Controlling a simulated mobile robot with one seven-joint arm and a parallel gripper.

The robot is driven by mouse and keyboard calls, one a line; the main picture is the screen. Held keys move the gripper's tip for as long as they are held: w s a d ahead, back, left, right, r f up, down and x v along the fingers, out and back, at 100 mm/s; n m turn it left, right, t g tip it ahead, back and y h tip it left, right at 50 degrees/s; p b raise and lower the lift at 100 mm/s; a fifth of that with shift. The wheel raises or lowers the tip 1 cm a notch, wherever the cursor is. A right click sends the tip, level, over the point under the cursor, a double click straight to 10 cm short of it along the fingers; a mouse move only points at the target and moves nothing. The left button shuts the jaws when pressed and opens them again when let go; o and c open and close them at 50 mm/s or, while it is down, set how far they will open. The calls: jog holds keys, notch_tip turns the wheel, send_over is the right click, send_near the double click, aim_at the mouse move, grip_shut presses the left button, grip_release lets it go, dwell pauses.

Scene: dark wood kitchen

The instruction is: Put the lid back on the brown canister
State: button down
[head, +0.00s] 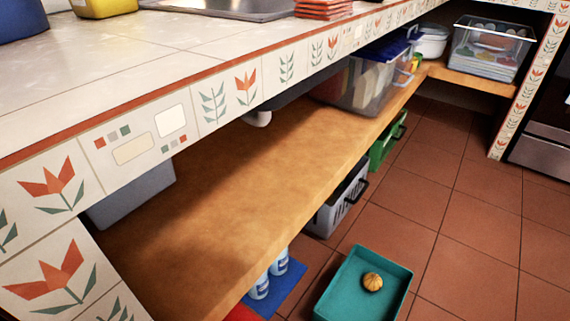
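No brown canister can be made out in the head view. A small round tan-brown object (372,281) lies in a teal tray (333,309) on the floor at the lower right. I cannot tell whether it is a lid. My gripper is not in view.
A tiled counter (90,88) runs above a wooden shelf (225,195). On the counter are a blue item (20,18), a yellow container (103,6) and a sink edge (235,8). Clear bins (365,85) stand on the shelf. The tiled floor (470,230) at right is open.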

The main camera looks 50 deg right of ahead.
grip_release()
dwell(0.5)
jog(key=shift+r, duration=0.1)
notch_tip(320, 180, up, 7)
jog(key=p, duration=0.8)
dwell(0.4)
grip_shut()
dwell(0.5)
dwell(0.7)
